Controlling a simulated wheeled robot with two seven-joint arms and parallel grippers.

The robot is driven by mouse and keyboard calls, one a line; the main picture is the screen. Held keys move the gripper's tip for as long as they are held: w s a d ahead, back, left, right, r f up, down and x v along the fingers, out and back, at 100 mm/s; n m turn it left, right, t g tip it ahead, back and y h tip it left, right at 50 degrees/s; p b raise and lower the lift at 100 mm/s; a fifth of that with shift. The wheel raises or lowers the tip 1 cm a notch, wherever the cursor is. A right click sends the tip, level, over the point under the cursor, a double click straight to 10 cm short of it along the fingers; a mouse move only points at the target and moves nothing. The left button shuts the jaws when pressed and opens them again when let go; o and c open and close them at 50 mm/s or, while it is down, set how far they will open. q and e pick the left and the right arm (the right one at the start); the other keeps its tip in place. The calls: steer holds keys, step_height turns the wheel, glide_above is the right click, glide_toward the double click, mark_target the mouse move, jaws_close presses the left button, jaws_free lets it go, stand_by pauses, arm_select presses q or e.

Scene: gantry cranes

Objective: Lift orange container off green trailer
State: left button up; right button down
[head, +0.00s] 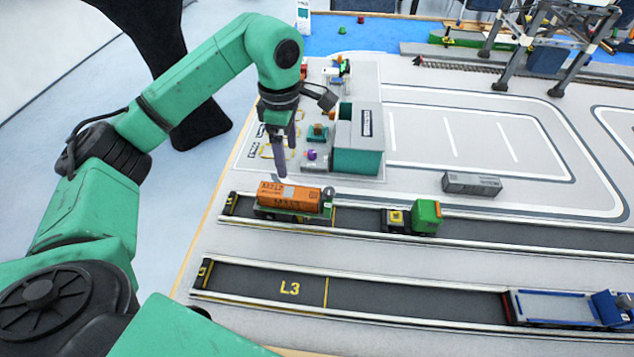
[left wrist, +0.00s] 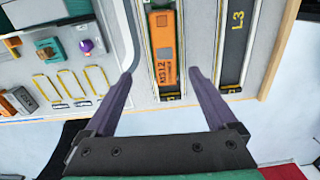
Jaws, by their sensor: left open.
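The orange container (head: 289,195) lies on the green trailer (head: 328,213) in the upper dark lane, near the lane's left end. It also shows in the left wrist view (left wrist: 163,48), ahead of and between the fingers. My left gripper (head: 281,165) is above and just behind the container in the head view, pointing down. Its two fingers are apart with nothing between them, as the left wrist view shows (left wrist: 160,75). They do not appear to touch the container. Most of the trailer is hidden under the container. My right gripper is not in view.
A green truck cab (head: 426,216) stands right of the trailer in the same lane. A grey container (head: 471,184) lies behind that lane. A teal-and-grey building (head: 358,150) stands close behind the gripper. A blue trailer (head: 556,307) is in lane L3. Gantry legs (head: 575,75) stand far right.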

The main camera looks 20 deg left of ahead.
arm_select(q)
steer(key=p, duration=0.2)
glide_above(288, 191)
steer(key=s, duration=0.2)
steer(key=f, duration=0.5)
steer(key=shift+w+a+f, duration=0.2)
steer(key=shift+w+f, duration=0.05)
steer(key=shift+f, duration=0.1)
steer(key=f, duration=0.2)
steer(key=w+f+p, duration=0.1)
steer(key=f, duration=0.1)
steer(key=f+p, duration=0.1)
steer(key=f, duration=0.2)
steer(key=shift+w+d, duration=0.15)
steer(key=shift+d, duration=0.1)
steer(key=shift+f, duration=0.25)
steer(key=shift+c, duration=0.3)
steer(key=shift+w, duration=0.1)
jaws_close()
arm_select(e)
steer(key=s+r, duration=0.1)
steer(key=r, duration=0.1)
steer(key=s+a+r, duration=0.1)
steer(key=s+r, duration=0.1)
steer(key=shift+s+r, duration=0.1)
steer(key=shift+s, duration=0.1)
